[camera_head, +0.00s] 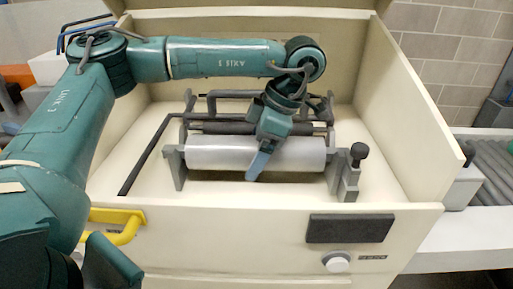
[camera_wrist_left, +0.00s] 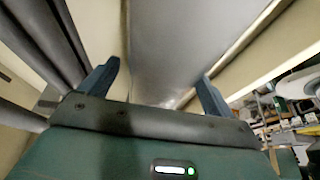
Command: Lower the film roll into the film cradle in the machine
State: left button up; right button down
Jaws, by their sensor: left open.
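The film roll (camera_head: 222,153), a pale grey-white cylinder, lies level across the film cradle (camera_head: 178,168) in the open machine. Its ends are at the grey upright supports; I cannot tell exactly how they sit there. My left gripper (camera_head: 258,160) is over the roll's middle, with one blue finger in front of it and the other hidden. In the left wrist view the roll (camera_wrist_left: 175,40) runs between the two open fingers (camera_wrist_left: 155,80), with a gap at the right finger. My right gripper is not in view.
The machine's cream walls (camera_head: 423,110) enclose the cradle. A dark roller (camera_head: 215,128) and bars lie behind the roll, and a black knob (camera_head: 358,150) stands at its right. A yellow handle (camera_head: 118,225) juts from the front. A roller conveyor (camera_head: 492,165) is at right.

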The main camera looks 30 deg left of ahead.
pick_arm(q)
jog(key=shift+f, duration=0.1)
jog(key=p+v, duration=0.2)
jog(key=v, duration=1)
jog(key=shift+w+r, duration=0.1)
jog(key=shift+r, duration=0.15)
jog(key=shift+w+d+r, duration=0.1)
jog(key=shift+d+r, duration=0.1)
jog(key=shift+r, duration=0.2)
